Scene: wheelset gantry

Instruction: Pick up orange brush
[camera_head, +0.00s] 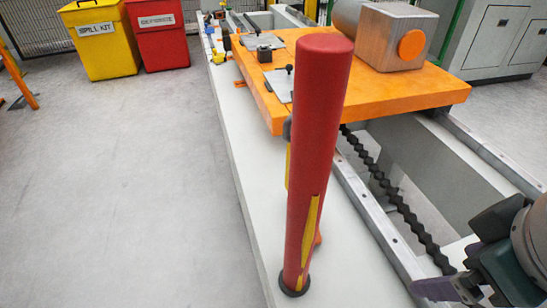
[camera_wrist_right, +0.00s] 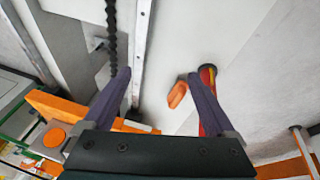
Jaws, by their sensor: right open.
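An orange object, probably the brush (camera_wrist_right: 177,95), lies on the pale bed surface in the right wrist view, close beside a red post. In the head view only a small orange sliver (camera_head: 319,238) shows behind the post; the rest is hidden. My right gripper (camera_wrist_right: 159,76) is open and empty, its purple fingers pointing toward the pale surface, with the orange object showing between them, nearer the right finger. In the head view my right gripper (camera_head: 436,288) is at the lower right, over the rail and apart from the orange object. My left gripper is not in view.
The tall red post (camera_head: 317,130) with yellow stripes stands upright in front. An orange table (camera_head: 440,88) carries a metal block (camera_head: 388,35). A rail (camera_head: 375,215) and dark chain (camera_head: 400,205) run alongside. Yellow (camera_head: 100,45) and red bins (camera_head: 158,35) stand far left.

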